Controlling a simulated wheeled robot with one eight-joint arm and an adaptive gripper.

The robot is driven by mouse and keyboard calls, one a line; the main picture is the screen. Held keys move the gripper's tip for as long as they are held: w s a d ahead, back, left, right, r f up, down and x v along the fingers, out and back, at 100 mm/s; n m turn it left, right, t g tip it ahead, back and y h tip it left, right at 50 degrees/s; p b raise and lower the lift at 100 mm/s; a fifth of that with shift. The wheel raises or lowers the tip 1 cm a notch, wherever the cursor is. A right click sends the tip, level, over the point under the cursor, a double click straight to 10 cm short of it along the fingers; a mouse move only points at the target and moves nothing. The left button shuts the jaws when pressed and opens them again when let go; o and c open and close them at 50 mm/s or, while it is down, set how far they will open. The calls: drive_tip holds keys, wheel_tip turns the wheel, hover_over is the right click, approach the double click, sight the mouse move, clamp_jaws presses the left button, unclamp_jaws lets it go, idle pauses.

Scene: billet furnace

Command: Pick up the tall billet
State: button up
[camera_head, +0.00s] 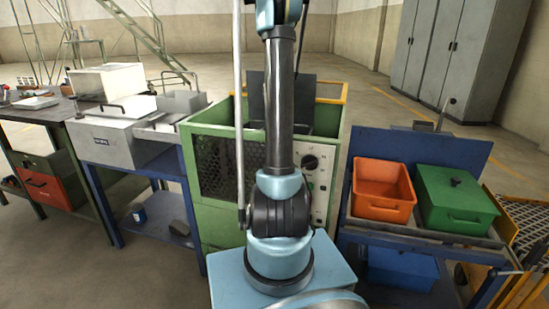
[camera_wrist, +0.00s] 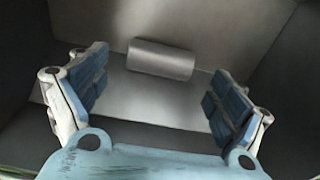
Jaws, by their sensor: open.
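In the wrist view a plain grey metal cylinder (camera_wrist: 161,59) lies with its long side across the picture, on a pale grey plate. It looks like a billet; I cannot tell whether it is the tall one. My gripper (camera_wrist: 158,88) is open, with one blue-padded finger at each side. The cylinder is beyond the fingers, near the upper middle of the gap, and nothing is between the pads. In the head view my arm rises in front of the green furnace cabinet (camera_head: 220,160); my gripper and the billet do not show there.
Dark walls (camera_wrist: 285,55) surround the plate in the wrist view. Right of the furnace, an orange bin (camera_head: 383,212) and a lidded green box (camera_head: 455,200) stand on a blue cart. A white-grey machine (camera_head: 110,140) stands on a blue table at left. Grey cabinets (camera_head: 455,50) are behind.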

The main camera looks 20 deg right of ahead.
drive_tip(key=shift+f, duration=1.45)
drive_tip(key=c, duration=1.8)
drive_tip(key=shift+r, duration=0.1)
